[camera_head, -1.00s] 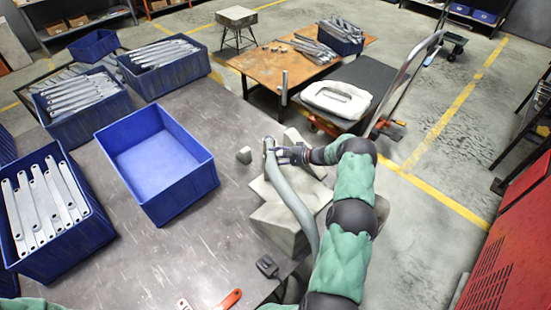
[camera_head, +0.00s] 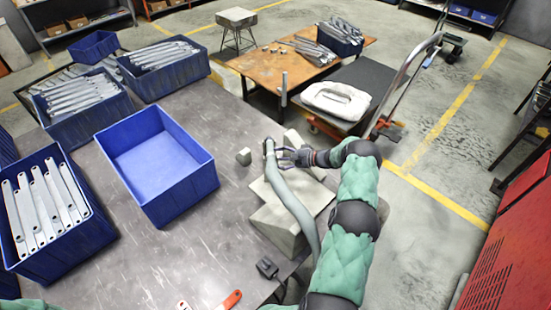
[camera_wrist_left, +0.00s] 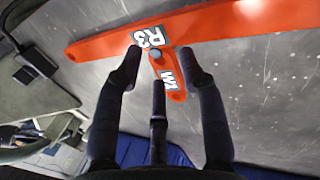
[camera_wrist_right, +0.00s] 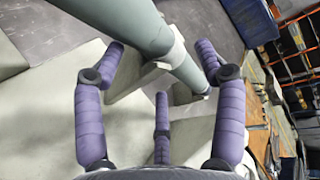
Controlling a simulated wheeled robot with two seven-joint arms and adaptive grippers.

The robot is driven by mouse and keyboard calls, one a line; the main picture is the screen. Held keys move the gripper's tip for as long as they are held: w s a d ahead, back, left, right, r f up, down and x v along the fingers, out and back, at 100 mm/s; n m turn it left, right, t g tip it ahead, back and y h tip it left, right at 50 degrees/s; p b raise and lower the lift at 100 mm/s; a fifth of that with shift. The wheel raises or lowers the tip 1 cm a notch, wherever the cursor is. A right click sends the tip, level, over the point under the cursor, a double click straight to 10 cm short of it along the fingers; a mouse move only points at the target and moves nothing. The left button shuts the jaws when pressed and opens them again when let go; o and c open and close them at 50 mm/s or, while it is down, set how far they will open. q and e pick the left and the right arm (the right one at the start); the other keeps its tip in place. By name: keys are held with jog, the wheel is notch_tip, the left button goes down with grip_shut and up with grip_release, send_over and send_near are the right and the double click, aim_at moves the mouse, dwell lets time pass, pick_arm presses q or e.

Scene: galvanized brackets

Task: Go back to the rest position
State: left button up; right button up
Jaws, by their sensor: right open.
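A curved grey-green pipe (camera_head: 290,205) lies across pale grey blocks (camera_head: 278,226) at the right edge of the table. My right gripper (camera_head: 284,154) is beside the pipe's far end, fingers spread. In the right wrist view, the pipe (camera_wrist_right: 142,32) passes beyond the parted fingertips (camera_wrist_right: 160,60), and nothing is held between them. My left gripper (camera_wrist_left: 160,70) shows only in its wrist view, with its fingers apart over an orange part (camera_wrist_left: 225,28) marked R3 and W1. The orange part's end (camera_head: 231,299) shows at the bottom of the head view.
An empty blue bin (camera_head: 160,160) stands mid-table. Bins of metal brackets (camera_head: 45,205) stand at the left. A small grey block (camera_head: 243,156) and a dark device (camera_head: 267,268) are near the pipe. A trolley (camera_head: 360,80) stands beyond the table's right side.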

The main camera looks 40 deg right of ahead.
jog(key=v, duration=0.8)
jog(key=shift+d, duration=0.25)
